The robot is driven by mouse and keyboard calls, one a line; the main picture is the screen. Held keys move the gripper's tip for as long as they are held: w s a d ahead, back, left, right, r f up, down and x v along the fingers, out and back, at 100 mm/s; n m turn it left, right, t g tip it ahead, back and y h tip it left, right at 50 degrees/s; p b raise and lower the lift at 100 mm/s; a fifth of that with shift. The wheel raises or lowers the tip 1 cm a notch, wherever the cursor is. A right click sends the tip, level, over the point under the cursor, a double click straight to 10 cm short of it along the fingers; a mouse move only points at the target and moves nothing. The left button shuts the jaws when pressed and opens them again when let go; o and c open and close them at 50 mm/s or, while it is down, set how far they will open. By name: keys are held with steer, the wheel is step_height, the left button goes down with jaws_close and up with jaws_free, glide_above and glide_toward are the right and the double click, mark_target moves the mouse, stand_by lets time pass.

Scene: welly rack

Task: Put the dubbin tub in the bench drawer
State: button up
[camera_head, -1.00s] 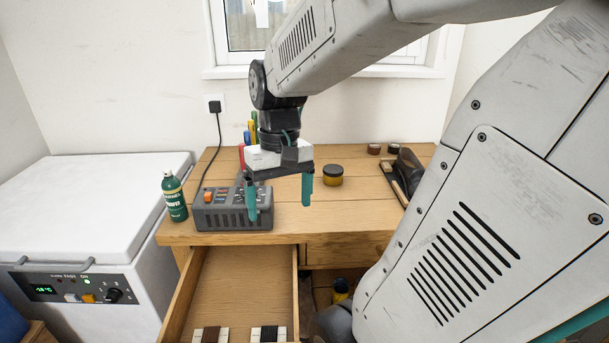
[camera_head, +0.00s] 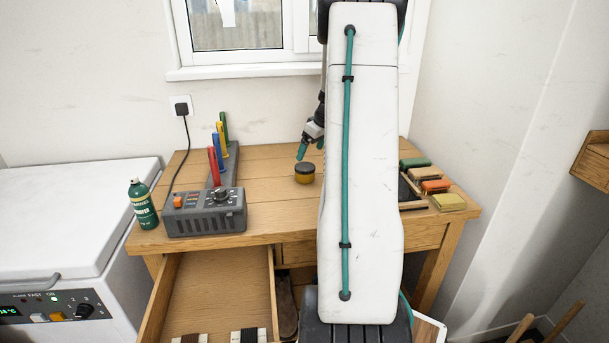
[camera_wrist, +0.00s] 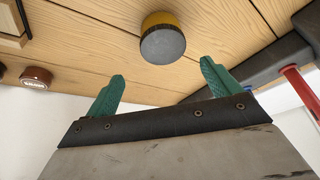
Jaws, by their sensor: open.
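The dubbin tub (camera_head: 305,173), yellow with a dark lid, stands on the wooden bench top. In the wrist view the tub (camera_wrist: 162,40) lies ahead of the fingertips, between their lines and apart from them. My gripper (camera_head: 310,150) is open and empty, just above and behind the tub in the head view; my arm hides part of it. Its two green fingers (camera_wrist: 160,85) show spread in the wrist view. The bench drawer (camera_head: 217,290) is pulled open at the front left of the bench and holds two banded pale items near its front.
A grey control box (camera_head: 203,212) with coloured upright handles behind it and a green bottle (camera_head: 143,204) stand on the bench's left. Brushes and a yellow block (camera_head: 449,202) lie on the right. A white chest freezer (camera_head: 70,210) stands left.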

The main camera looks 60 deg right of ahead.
mark_target(304, 166)
steer(key=shift+x, duration=1.2)
steer(key=x, duration=0.5)
steer(key=shift+s+a+f, duration=0.3)
steer(key=shift+f, duration=0.1)
steer(key=c, duration=1.2)
steer(key=shift+c, duration=0.2)
steer(key=shift+r, duration=0.1)
steer(key=shift+r, duration=0.4)
step_height(304, 166, up, 3)
steer(key=shift+s+a+f, duration=0.1)
steer(key=shift+s, duration=0.05)
steer(key=s+a+r, duration=0.1)
steer(key=s+a, duration=0.9)
steer(key=s, duration=0.1)
steer(key=shift+s+r, duration=0.2)
steer(key=shift+s, duration=0.2)
